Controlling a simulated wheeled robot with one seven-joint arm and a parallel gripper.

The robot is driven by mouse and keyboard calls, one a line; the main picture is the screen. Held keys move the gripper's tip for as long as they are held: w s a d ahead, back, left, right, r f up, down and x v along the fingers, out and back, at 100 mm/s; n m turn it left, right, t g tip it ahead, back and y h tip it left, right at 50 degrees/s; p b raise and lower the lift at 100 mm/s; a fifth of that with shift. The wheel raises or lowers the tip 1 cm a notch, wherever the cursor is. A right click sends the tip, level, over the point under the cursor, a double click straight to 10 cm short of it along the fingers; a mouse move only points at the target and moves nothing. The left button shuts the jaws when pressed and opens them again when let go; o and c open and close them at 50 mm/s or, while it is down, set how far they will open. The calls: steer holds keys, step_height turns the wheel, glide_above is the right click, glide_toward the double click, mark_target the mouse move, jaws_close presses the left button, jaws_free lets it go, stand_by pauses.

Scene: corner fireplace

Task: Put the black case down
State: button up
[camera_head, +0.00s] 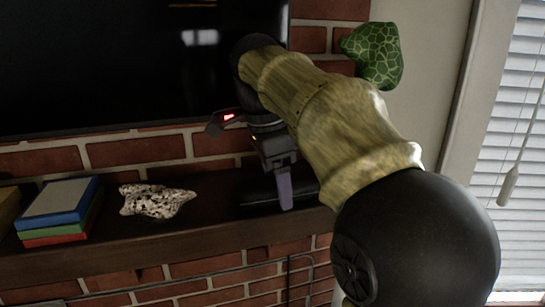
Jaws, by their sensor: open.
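The black case (258,192) lies on the dark wooden mantel shelf (110,252), just right of the middle of the picture. My gripper (285,190) points down at the case. A purple-grey finger shows in front of the case; the other finger is hidden. My gripper is open. The case looks flat on the shelf, but its right part is hidden behind my gripper and arm. I cannot tell whether a finger touches it.
A speckled stone-like object (155,201) and a stack of coloured books (60,212) are on the shelf to the left. A dark screen (120,65) hangs behind on the brick wall. A green patterned object (375,54) is at the upper right. Bare shelf shows between stone and case.

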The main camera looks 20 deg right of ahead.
mark_target(268, 180)
step_height(268, 180, up, 12)
steer(key=a+p, duration=0.1)
steer(key=p, duration=0.4)
steer(key=shift+a, duration=0.4)
steer(key=shift+f, duration=0.25)
stand_by(0.3)
